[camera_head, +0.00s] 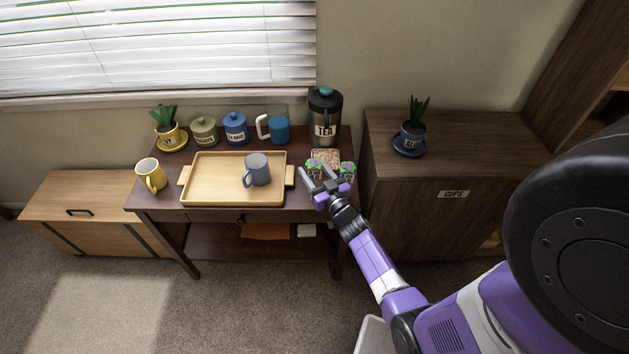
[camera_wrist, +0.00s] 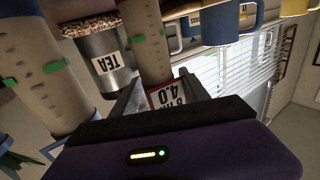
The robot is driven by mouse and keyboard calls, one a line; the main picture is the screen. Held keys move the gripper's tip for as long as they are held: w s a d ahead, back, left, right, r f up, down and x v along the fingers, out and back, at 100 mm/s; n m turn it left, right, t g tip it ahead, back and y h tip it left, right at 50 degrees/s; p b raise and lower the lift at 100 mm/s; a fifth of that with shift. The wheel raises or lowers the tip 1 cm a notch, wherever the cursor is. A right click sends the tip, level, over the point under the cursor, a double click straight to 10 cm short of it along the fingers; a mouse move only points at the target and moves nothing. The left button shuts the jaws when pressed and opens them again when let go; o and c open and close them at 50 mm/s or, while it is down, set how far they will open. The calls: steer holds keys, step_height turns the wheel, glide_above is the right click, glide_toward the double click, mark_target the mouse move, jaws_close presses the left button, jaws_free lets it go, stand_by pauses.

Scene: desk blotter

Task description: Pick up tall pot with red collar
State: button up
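My gripper (camera_head: 317,180) is at the front right of the dark desk, its two fingers apart. Two small pots stand there, a left pot (camera_head: 314,166) and a right pot (camera_head: 348,170), both with green and purple on top. In the wrist view, which is upside down, a tall beige pot (camera_wrist: 145,35) with green clips and reddish parts stands just beyond the fingers. A red-edged label (camera_wrist: 165,94) shows between the fingers (camera_wrist: 160,98). A second beige pot (camera_wrist: 45,75) with green clips and bluish parts is beside it. Contact cannot be told.
A wooden tray (camera_head: 215,181) with a grey-blue mug (camera_head: 257,168) lies to the left. A dark cabinet (camera_head: 450,145) with a potted plant (camera_head: 411,138) stands on the right.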

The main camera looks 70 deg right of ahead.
jaws_close()
